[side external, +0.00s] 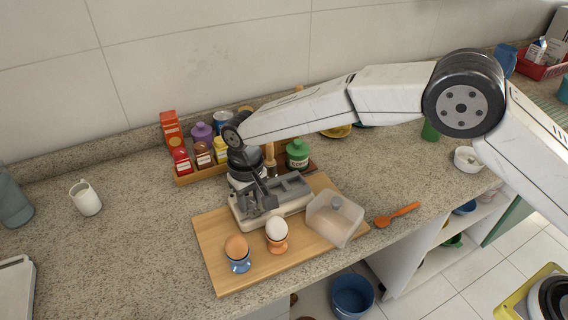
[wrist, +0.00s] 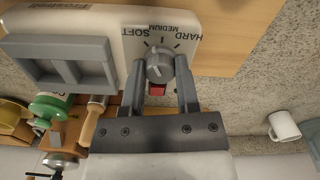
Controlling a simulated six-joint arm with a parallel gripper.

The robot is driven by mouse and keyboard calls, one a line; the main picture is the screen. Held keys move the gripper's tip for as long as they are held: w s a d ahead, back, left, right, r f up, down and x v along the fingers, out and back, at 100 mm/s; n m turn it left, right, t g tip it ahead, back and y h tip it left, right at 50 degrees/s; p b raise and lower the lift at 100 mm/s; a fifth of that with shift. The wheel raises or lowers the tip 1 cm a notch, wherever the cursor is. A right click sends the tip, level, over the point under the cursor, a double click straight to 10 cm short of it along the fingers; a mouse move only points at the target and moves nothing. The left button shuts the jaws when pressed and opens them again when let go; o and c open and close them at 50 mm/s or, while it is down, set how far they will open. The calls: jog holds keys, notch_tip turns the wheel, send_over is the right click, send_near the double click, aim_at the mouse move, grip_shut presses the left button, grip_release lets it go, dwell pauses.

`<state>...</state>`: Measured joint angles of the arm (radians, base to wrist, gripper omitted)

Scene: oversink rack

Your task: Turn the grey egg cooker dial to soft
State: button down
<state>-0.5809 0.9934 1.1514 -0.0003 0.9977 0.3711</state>
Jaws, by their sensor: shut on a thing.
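The egg cooker (side external: 294,208) stands on a wooden board, its body off-white with a grey tray on top. In the wrist view its off-white body (wrist: 95,20) carries the labels SOFT on the left, MEDIUM in the middle and HARD on the right. The grey dial (wrist: 159,68) sits below these labels. I cannot tell for certain which mark it points to. My gripper (wrist: 160,64) is shut on the dial, one finger on each side. A red switch (wrist: 157,90) shows between the fingers. In the side view my gripper (side external: 258,198) hides the dial.
A clear lid (side external: 335,219) lies right of the cooker on the board (side external: 218,275). A brown egg (side external: 237,246) and a white egg (side external: 276,229) stand in cups in front. An orange spoon (side external: 397,215) lies to the right. Jars (side external: 202,134) crowd behind; the left counter is mostly clear.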

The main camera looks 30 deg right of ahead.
aim_at(250, 199)
jog(key=shift+n, duration=1.5)
jog(key=shift+c, duration=1.7)
grip_release()
jog(key=shift+r, duration=3.95)
